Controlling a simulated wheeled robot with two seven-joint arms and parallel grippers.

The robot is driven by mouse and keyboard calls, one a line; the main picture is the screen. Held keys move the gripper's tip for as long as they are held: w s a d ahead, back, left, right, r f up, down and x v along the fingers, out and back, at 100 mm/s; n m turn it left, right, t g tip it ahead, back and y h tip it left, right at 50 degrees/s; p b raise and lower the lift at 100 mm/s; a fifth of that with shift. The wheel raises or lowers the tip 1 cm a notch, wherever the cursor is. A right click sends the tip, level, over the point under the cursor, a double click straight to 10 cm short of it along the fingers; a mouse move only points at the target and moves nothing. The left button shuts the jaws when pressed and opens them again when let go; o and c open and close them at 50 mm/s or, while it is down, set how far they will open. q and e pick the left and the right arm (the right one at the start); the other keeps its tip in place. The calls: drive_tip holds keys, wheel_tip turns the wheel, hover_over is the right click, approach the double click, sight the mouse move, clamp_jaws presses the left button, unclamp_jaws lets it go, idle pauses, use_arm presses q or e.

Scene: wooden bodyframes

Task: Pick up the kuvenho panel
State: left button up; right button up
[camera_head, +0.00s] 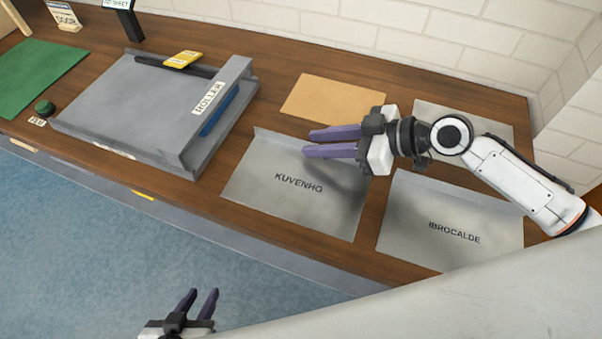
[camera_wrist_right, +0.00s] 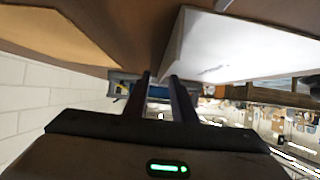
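The kuvenho panel (camera_head: 270,195) is a grey metal sheet with a raised back edge, lying flat on the wooden bench and marked KUVENHO. It also shows as a pale sheet in the right wrist view (camera_wrist_right: 240,52). My right gripper (camera_head: 308,143) is over the panel's back edge, its purple fingers pointing left and parted by a gap, with nothing between them. Its fingers show in the right wrist view (camera_wrist_right: 163,82). I cannot tell how high it is above the sheet. My left gripper (camera_head: 200,298) is open and empty, low at the bottom, away from the bench.
The IBROCALDE panel (camera_head: 450,222) lies just right of the kuvenho panel. A tan sheet (camera_head: 333,106) lies behind. A large grey tray-like fixture (camera_head: 130,105) with a yellow tool (camera_head: 182,60) stands left. A green mat (camera_head: 35,75) is at far left. A brick wall backs the bench.

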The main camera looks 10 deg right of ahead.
clamp_jaws()
drive_tip(key=shift+r, duration=0.1)
